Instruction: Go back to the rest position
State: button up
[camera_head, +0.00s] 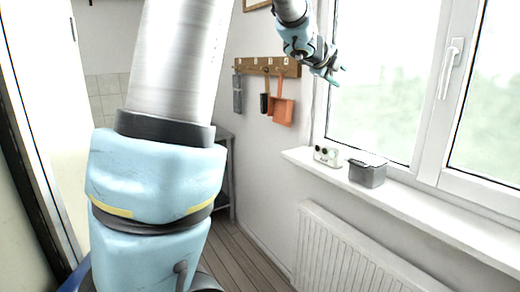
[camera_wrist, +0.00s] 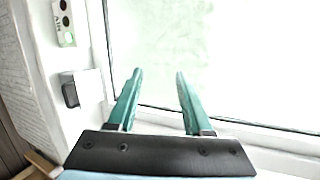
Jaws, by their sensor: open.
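My gripper (camera_head: 334,72) is at the top centre of the head view, in front of the window and high above the sill. In the wrist view my gripper (camera_wrist: 158,75) shows two teal fingers spread apart. Nothing is between them. The window pane lies behind the fingers. My arm crosses the left part of the head view and hides what is behind it.
A white windowsill (camera_head: 430,213) carries a grey lidded box (camera_head: 367,172) and a small pale object with dark round spots (camera_head: 327,156). A radiator (camera_head: 345,255) is below. An orange dustpan (camera_head: 283,110) hangs from a wooden rack (camera_head: 262,66). Wooden floor shows below the rack.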

jog(key=s+a+f+n+y, duration=0.2)
jog(key=a+f+n+y, duration=0.2)
jog(key=a+f+n, duration=0.5)
jog(key=s+a+f+n+y, duration=0.25)
jog(key=a+f+n, duration=0.35)
jog(key=a, duration=0.5)
jog(key=s+a+f+n+g, duration=0.2)
jog(key=s+a+f+n, duration=0.1)
jog(key=s, duration=0.4)
jog(key=s+a+f+n+g+y, duration=0.1)
jog(key=s+a+f+n+g, duration=0.2)
jog(key=s+f+n, duration=0.2)
jog(key=s+a+f+n+g+y, duration=0.1)
jog(key=s+a+f+n+g, duration=0.2)
jog(key=s+f, duration=0.3)
jog(key=s+a+n, duration=0.1)
jog(key=s, duration=0.3)
jog(key=shift+n, duration=0.3)
jog(key=shift+y, duration=0.25)
